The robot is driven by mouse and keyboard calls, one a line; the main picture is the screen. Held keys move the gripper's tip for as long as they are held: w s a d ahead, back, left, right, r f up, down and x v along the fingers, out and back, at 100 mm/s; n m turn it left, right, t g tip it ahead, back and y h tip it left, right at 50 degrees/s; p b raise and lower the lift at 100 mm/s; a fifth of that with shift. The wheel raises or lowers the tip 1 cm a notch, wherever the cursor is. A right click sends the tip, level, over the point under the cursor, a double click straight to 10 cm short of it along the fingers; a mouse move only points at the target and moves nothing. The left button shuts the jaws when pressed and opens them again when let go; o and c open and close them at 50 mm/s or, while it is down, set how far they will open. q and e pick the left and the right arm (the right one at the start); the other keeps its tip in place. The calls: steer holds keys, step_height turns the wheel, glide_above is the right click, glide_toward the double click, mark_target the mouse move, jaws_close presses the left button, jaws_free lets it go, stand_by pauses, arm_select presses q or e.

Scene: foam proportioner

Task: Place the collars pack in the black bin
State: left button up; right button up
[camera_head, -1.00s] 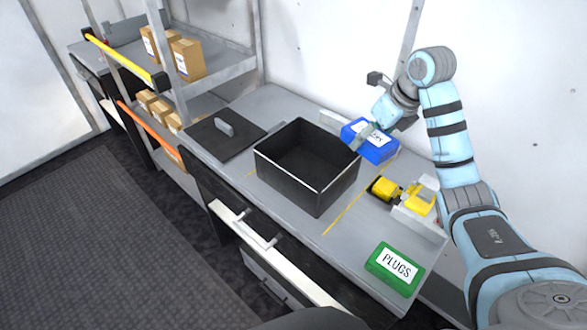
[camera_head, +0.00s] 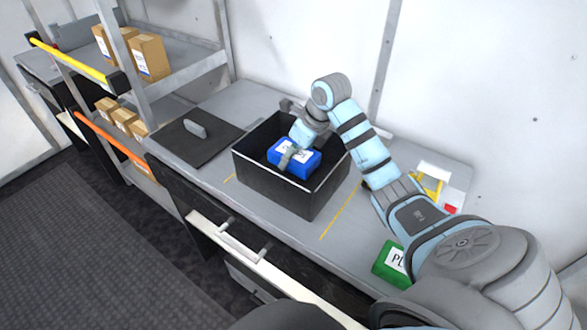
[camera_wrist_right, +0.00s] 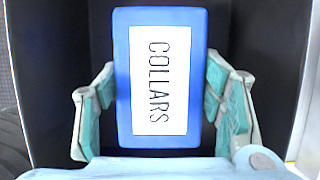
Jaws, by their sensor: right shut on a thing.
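The collars pack (camera_head: 297,165) is a blue box with a white label; the label reads COLLARS in the right wrist view (camera_wrist_right: 160,80). My right gripper (camera_head: 291,154) is shut on it, with a finger on each side of the pack in the right wrist view (camera_wrist_right: 160,110). The black bin (camera_head: 275,193) is an open box on the bench. The pack is over the bin's opening, within its rim in the head view; I cannot tell how far it is above the bin floor. My left gripper is not in view.
A flat black lid with a handle (camera_head: 197,131) lies left of the bin. A green PLUGS pack (camera_head: 386,264) sits at the front right, partly hidden by my right arm. Shelves with several cardboard boxes (camera_head: 149,57) stand at the left.

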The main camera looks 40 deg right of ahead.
steer(key=shift+f, duration=2.5)
steer(key=o, duration=1.3)
steer(key=shift+c, duration=0.2)
steer(key=shift+r, duration=0.1)
steer(key=shift+r, duration=0.35)
steer(key=p+v, duration=0.1)
steer(key=v, duration=1)
steer(key=shift+s+r, duration=0.2)
